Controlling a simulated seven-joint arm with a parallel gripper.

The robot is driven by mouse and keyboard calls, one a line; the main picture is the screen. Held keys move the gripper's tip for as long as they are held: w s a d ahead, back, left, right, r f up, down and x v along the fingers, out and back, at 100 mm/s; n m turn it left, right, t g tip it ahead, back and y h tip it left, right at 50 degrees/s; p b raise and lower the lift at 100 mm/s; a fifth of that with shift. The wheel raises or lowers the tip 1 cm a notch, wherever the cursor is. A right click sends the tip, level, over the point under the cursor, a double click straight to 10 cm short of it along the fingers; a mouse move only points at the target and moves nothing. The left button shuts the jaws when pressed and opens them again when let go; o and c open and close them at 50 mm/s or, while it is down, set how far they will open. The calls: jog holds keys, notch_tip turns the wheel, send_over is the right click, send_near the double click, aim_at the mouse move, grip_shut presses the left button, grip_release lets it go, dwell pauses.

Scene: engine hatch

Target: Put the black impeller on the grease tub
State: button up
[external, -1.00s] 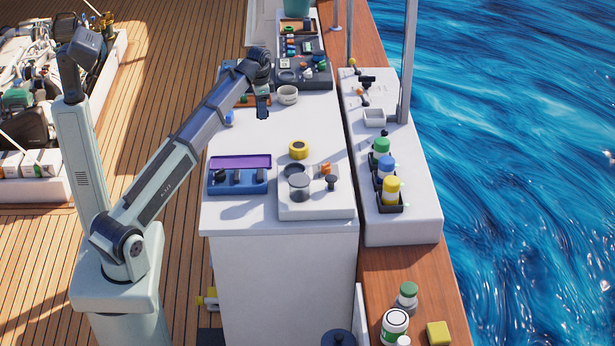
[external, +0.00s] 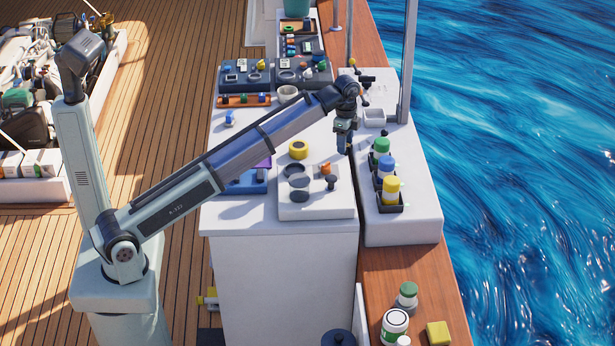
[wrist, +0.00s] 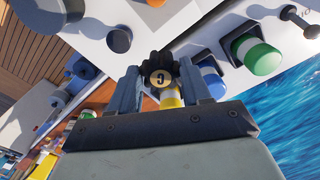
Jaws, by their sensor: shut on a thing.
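My gripper (external: 345,149) hangs with its fingers down, above the gap between the white bench and the side ledge. In the wrist view my gripper (wrist: 158,85) is shut on the black impeller (wrist: 150,62), a dark toothed wheel with a cream, marked hub. In the external view the impeller is too small or hidden to make out.
Green, blue and yellow capped bottles (external: 391,190) stand in black holders close to the right. A grey-white tray (external: 318,208) with dark round parts and an orange piece lies to the left. A green-capped jar (external: 407,297) and a yellow block (external: 438,333) flank the tub.

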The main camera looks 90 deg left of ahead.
jog(key=w+d+m, duration=0.2)
jog(key=w+d, duration=0.4)
jog(key=d, duration=0.4)
jog(key=w+d+m, duration=0.3)
jog(key=w+d, duration=0.2)
jog(key=d, duration=0.5)
jog(key=m, duration=0.5)
send_over(409, 287)
notch_tip(409, 287, down, 7)
jog(key=shift+f, duration=5.35)
jog(key=shift+f, duration=0.1)
jog(key=o, duration=1)
jog(key=shift+o, duration=0.2)
notch_tip(409, 287, up, 12)
